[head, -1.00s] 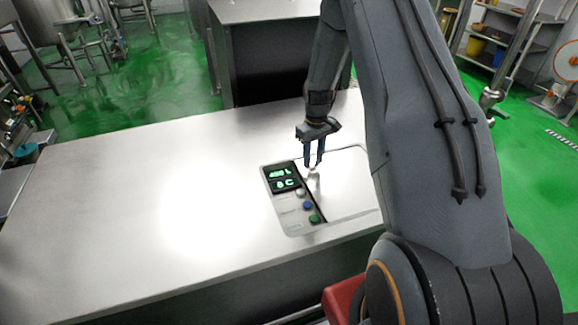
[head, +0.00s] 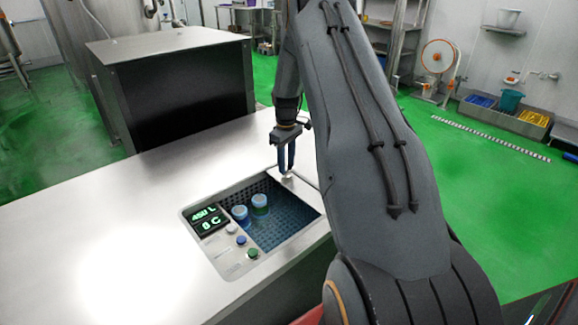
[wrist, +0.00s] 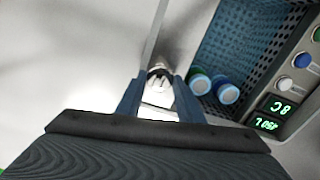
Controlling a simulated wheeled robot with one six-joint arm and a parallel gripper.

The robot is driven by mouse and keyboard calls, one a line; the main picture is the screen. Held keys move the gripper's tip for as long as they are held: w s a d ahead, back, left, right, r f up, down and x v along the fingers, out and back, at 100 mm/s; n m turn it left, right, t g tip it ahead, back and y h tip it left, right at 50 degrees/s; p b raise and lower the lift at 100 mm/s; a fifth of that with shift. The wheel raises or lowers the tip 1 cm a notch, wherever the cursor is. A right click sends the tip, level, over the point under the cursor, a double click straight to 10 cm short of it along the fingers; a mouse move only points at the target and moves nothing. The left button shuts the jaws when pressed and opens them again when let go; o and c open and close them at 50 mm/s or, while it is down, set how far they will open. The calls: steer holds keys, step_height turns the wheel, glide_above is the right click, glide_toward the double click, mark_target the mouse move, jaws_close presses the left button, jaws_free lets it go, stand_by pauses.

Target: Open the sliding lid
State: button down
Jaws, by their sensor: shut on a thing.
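The sliding lid (head: 307,178) is a flat metal panel in the steel counter, slid back towards the right. A blue perforated compartment (head: 288,226) is uncovered beside it. My gripper (head: 286,172) stands above the lid's near-left edge, pointing down. In the wrist view its two blue fingers (wrist: 157,98) are closed on the lid's small pale knob (wrist: 158,76). The right part of the lid is hidden behind my arm in the head view.
Two lidded cups, one blue (head: 241,215) and one green (head: 260,203), stand inside the compartment. A control panel (head: 222,240) with a display and several buttons lies along its left side. The counter (head: 110,225) to the left is bare.

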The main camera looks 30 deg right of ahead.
steer(key=c, duration=1.2)
jaws_free()
steer(key=shift+r, duration=0.1)
step_height(320, 180, up, 7)
steer(key=shift+f+b, duration=0.15)
steer(key=shift+b, duration=0.45)
steer(key=shift+r, duration=0.45)
